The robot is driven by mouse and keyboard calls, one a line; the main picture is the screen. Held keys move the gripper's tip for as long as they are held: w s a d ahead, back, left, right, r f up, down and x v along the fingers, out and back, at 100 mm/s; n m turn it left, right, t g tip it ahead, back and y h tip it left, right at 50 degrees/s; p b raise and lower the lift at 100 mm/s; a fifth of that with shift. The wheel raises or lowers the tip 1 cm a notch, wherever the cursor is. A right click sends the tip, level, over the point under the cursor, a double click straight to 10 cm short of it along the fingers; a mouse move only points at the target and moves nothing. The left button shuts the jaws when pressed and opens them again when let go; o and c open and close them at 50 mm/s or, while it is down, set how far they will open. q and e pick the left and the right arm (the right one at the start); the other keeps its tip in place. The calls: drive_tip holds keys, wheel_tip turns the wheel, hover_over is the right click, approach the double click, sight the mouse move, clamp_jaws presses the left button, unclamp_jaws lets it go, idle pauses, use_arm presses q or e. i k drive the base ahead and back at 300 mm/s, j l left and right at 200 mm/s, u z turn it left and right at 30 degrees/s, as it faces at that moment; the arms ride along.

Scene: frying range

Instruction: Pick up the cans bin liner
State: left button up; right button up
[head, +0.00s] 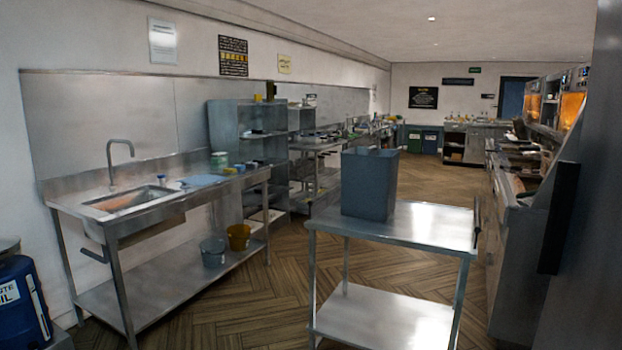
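A tall, open-topped grey-blue rectangular container (368,185) stands upright on a small steel table (432,222) right of centre in the head view. It may be the cans bin liner; no label on it can be read from here, and its inside is hidden. Two bins, one blue (430,140) and one dark green (414,141), stand far off against the back wall. Their labels are too small to read. Neither of my grippers is in view.
A blue drum (22,305) is at lower left. Cooking equipment lines the right. Wooden floor (235,305) is clear between bench and table.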

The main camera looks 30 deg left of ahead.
sight(368, 176)
drive_tip(key=i+j+u, duration=0.25)
drive_tip(key=i, duration=0.3)
drive_tip(key=i+j+u, duration=0.2)
drive_tip(key=i, duration=0.3)
drive_tip(key=i+j+z, duration=0.1)
drive_tip(key=z, duration=0.4)
drive_tip(key=i+j+z, duration=0.1)
drive_tip(key=z, duration=0.35)
drive_tip(key=i+j+z, duration=0.1)
drive_tip(key=z, duration=0.4)
drive_tip(key=i+j+z, duration=0.1)
drive_tip(key=j+z, duration=0.25)
drive_tip(key=j, duration=0.9)
drive_tip(key=j+z, duration=0.4)
drive_tip(key=j, duration=1.85)
drive_tip(key=k, duration=0.05)
